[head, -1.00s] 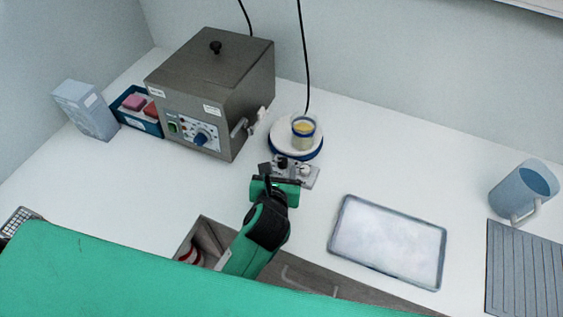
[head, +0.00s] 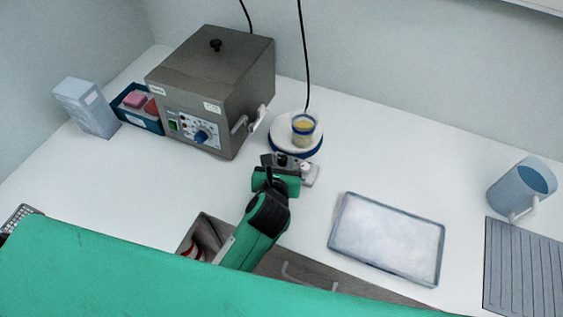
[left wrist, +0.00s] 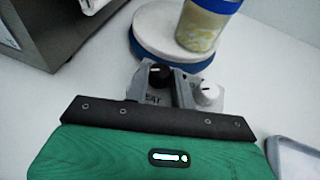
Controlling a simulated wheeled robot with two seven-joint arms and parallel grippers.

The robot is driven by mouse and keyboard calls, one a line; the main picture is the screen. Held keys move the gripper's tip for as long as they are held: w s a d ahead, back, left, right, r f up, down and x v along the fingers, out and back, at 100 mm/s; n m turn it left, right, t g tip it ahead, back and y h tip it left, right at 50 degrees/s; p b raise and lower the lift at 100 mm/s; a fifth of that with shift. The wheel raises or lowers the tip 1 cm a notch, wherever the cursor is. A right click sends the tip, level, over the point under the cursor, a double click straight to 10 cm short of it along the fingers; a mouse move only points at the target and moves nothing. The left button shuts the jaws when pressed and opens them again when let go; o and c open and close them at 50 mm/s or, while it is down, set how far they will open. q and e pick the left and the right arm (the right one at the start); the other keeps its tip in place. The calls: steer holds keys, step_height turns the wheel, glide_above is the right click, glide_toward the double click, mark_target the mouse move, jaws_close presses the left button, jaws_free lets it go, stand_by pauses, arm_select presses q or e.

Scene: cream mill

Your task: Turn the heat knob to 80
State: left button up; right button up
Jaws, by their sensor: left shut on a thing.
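The heat knob (left wrist: 160,76) is black with a pale mark on top. It sits on the grey front panel of the hotplate, beside a white knob (left wrist: 207,93) that also shows in the head view (head: 306,168). Part of a "HEAT" label shows below the black knob; I cannot read a scale or setting. My left gripper (head: 281,160) is shut on the black knob, its fingers on either side of it. The round hotplate top (head: 309,150), white with a blue rim, carries a glass beaker of yellowish contents (head: 303,130). My right gripper is not in view.
A steel box heater (head: 215,75) with its own blue knob stands at the back left. A white-filled tray (head: 345,200) lies to the right. A blue jug (head: 515,190) stands farther right. An open drawer (head: 203,232) is at the front edge.

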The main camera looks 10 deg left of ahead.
arm_select(q)
steer(key=shift+r+m+h+p, duration=0.2)
steer(key=shift+m+h+p, duration=0.1)
steer(key=shift+h+p, duration=0.15)
steer(key=m+g+h+p, duration=0.1)
steer(key=m+h+p, duration=0.1)
steer(key=h+p, duration=0.1)
steer(key=a+m+g+h+p, duration=0.1)
steer(key=m+h+p, duration=0.1)
steer(key=p, duration=0.4)
steer(key=m+g+h+p, duration=0.1)
steer(key=m+h+p, duration=0.2)
steer(key=m+p, duration=0.1)
steer(key=shift+w+a+r+h+p, duration=0.15)
steer(key=shift+w+a+h+p, duration=0.25)
steer(key=shift+p, duration=0.1)
steer(key=shift+w+m+g+h+p, duration=0.15)
steer(key=shift+m+g+h+p, duration=0.45)
steer(key=shift+m+g+h, duration=0.5)
steer(key=shift+a+f+m+g+h, duration=0.1)
steer(key=shift+f+m+g+h, duration=0.15)
steer(key=shift+m+g, duration=0.45)
steer(key=shift+m+p, duration=0.3)
steer(key=o, duration=1)
